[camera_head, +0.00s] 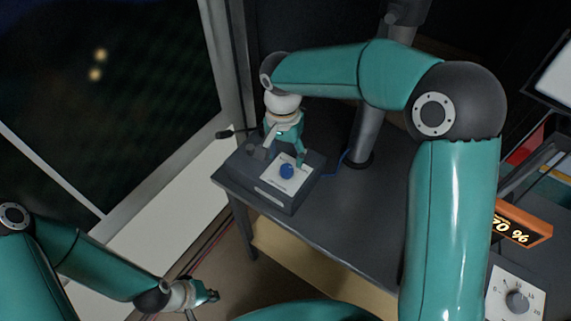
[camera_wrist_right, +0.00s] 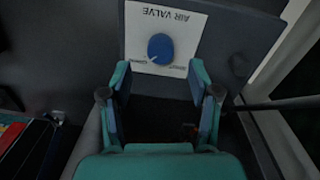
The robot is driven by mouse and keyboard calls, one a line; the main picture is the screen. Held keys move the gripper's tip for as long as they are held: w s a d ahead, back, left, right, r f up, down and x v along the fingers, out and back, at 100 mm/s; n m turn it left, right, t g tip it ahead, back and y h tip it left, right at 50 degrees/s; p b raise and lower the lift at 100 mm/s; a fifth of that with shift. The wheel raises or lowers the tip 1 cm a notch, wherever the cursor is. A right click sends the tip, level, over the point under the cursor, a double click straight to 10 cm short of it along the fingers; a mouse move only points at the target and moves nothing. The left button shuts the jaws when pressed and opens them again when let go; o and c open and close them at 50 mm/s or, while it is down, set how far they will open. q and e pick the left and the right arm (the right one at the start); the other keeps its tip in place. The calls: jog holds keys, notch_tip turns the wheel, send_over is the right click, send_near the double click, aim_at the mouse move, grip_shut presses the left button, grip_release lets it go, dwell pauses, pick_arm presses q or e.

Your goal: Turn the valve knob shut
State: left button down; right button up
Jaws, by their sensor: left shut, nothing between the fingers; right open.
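The blue valve knob (camera_head: 287,171) sits on a white label plate (camera_head: 271,183) on top of a dark box. In the right wrist view the knob (camera_wrist_right: 160,47) shows a small white mark at its lower left, and the plate reads "AIR VALVE" upside down (camera_wrist_right: 165,15). My right gripper (camera_head: 284,150) is open above the box, close to the knob. In its wrist view the fingertips (camera_wrist_right: 160,72) are spread to either side, with the knob just beyond them; I see no contact. My left gripper (camera_head: 207,295) is shut and empty, low at the left, away from the box.
The dark box (camera_head: 272,197) stands on a dark grey table (camera_head: 340,225). A black lever (camera_head: 228,134) sticks out by the window side. A metal post (camera_head: 364,135) rises behind. An orange-framed display (camera_head: 522,224) and a dial panel (camera_head: 517,300) are at the right.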

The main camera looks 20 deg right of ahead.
aim_at(286, 168)
jog(key=shift+f, duration=2.55)
jog(key=c, duration=1.2)
jog(key=shift+o, duration=0.2)
